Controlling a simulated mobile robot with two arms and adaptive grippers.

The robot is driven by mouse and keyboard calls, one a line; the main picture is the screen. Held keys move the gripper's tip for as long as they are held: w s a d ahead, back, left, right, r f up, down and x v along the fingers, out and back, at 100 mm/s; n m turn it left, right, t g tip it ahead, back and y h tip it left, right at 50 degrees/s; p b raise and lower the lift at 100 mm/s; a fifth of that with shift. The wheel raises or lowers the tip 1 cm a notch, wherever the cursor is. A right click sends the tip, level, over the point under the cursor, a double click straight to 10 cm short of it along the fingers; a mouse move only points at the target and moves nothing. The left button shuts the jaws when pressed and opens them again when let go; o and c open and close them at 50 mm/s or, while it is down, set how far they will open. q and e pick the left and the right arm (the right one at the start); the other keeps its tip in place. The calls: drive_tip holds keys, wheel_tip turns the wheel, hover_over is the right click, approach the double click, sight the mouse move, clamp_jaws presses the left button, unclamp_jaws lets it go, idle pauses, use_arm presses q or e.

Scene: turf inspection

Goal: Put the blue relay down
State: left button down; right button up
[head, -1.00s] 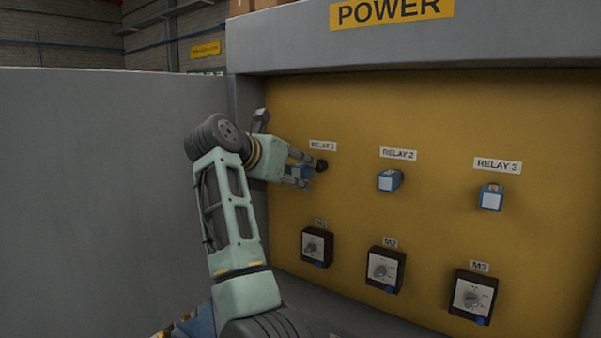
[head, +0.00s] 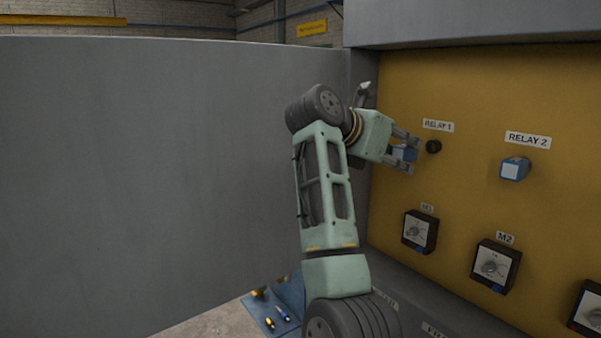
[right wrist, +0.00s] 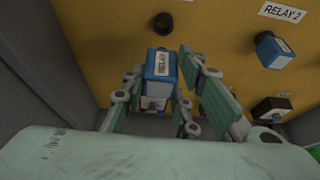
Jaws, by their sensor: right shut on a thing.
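The blue relay (head: 404,152) is between the fingers of my right gripper (head: 408,152), just in front of the yellow panel. In the right wrist view the relay (right wrist: 159,68) shows a blue body with a white label reading RELAY, held by the right gripper (right wrist: 160,85). The black round socket (head: 433,146) under the RELAY 1 label is bare, and the relay is a little to its left, apart from it. My left gripper is not in view.
A second blue relay (head: 515,168) sits on the panel under RELAY 2. Black dial boxes M1 (head: 419,231) and M2 (head: 494,265) are below. A grey door or wall (head: 150,190) fills the left. A blue mat (head: 262,318) with small tools lies low, partly behind my arm.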

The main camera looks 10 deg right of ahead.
drive_tip(key=s+a+f+n+t+y+b, duration=0.1)
drive_tip(key=a+f+n+b, duration=0.15)
drive_tip(key=f, duration=0.55)
drive_tip(key=s+a+f+n+t+y+b, duration=0.1)
drive_tip(key=a+f+t, duration=0.15)
drive_tip(key=f, duration=0.55)
drive_tip(key=s+a+f+n+t+y+b, duration=0.1)
drive_tip(key=a+f+b, duration=0.15)
drive_tip(key=f, duration=0.55)
drive_tip(key=s+a+f+n+t+y+b, duration=0.3)
drive_tip(key=s+a+f+n+y, duration=0.6)
drive_tip(key=s+a+f, duration=0.9)
drive_tip(key=shift+a+f+t+y, duration=0.25)
drive_tip(key=shift+a+t+y, duration=0.1)
drive_tip(key=shift+a, duration=0.6)
